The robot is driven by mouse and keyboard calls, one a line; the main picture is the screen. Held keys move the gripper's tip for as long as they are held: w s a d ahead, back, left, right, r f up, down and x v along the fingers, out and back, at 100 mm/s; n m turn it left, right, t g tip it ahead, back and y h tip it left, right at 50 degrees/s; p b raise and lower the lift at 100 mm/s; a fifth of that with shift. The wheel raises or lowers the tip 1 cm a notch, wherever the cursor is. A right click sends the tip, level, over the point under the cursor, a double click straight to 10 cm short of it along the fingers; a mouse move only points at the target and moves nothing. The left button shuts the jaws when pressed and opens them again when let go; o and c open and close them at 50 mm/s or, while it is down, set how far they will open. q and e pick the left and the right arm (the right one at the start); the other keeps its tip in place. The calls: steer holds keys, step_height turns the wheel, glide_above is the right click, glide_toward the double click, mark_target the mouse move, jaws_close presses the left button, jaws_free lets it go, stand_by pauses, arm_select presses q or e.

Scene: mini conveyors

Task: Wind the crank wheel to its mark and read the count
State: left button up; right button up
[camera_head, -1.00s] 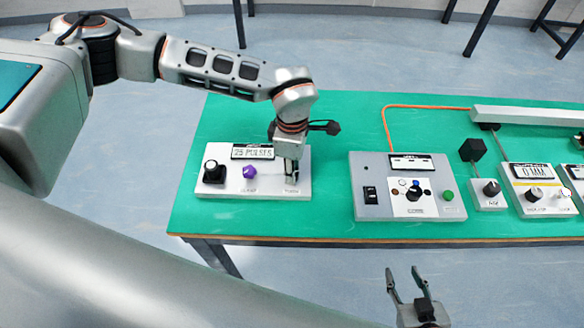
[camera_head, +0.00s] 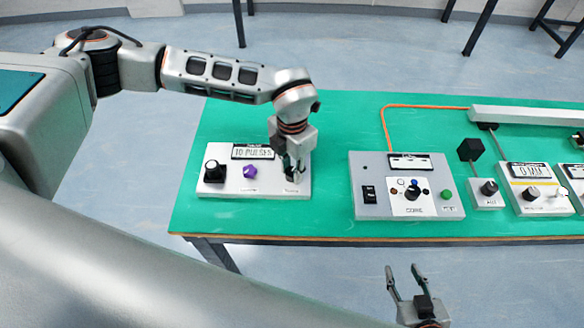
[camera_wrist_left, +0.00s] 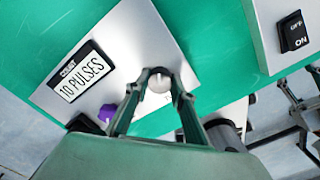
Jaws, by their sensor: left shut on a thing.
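A white box (camera_head: 228,186) stands at the left of the green table. Its display (camera_head: 253,152) reads "10 PULSES", also legible in the left wrist view (camera_wrist_left: 83,76). A black knob (camera_head: 214,171) and a purple knob (camera_head: 250,171) sit on its left and middle. My left gripper (camera_head: 293,175) is shut on a small round pale knob (camera_wrist_left: 159,82) at the box's right end. Its fingers lie on either side of the knob. I cannot tell which control is the crank wheel, and labels are too small to read. My right gripper (camera_head: 402,270) is open and empty before the table.
A grey box (camera_head: 360,209) with a black rocker switch, a knob and a green button stands mid-table. Further right are a small knob box (camera_head: 488,202) and a box with a "0 MM" display (camera_head: 530,171). An orange cable (camera_head: 386,125) runs behind. Green table (camera_head: 330,200) is bare between the boxes.

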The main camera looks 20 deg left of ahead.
mark_target(292, 171)
arm_select(q)
steer(key=n, duration=0.4)
steer(key=shift+n, duration=0.8)
steer(key=o, duration=1.1)
step_height(292, 171, up, 12)
stand_by(0.3)
